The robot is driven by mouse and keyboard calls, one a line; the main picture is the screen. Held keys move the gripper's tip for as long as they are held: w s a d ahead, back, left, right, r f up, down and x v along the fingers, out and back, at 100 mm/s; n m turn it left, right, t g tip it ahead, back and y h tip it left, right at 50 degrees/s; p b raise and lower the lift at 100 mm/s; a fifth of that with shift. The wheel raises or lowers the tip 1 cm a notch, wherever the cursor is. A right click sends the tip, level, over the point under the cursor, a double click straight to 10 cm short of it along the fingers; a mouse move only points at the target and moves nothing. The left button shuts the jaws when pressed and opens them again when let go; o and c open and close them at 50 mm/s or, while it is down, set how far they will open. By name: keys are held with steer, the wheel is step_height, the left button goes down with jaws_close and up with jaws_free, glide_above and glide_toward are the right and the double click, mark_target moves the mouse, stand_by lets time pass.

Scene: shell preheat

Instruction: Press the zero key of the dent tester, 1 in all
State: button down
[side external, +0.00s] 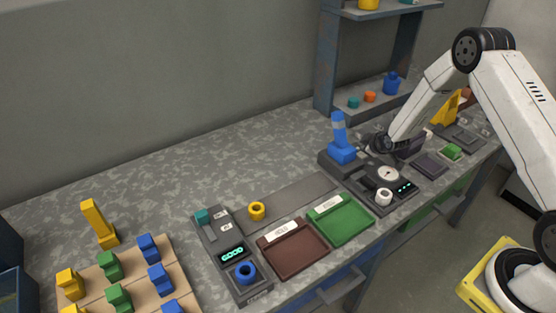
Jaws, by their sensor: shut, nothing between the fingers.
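The likely dent tester (389,174) is a dark unit right of centre, with a round white dial and a small lit display (404,187) whose digits are too small to read. A white ring-shaped part (383,197) sits at its front. My gripper (372,166) is shut and empty, low beside the dial at its back left. I cannot tell whether it touches the unit. The zero key cannot be made out; my gripper may hide it.
A blue upright device (341,150) stands close left of my gripper. Green (341,222) and brown (293,250) trays lie in front. A unit reading GOOD (232,254) holds a blue ring. Coloured blocks stand at the left. The back left bench is clear.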

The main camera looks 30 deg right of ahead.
mark_target(363, 156)
steer(key=shift+f, duration=0.9)
stand_by(1.6)
steer(key=shift+r, duration=0.9)
steer(key=shift+r, duration=0.1)
steer(key=shift+r, duration=2.4)
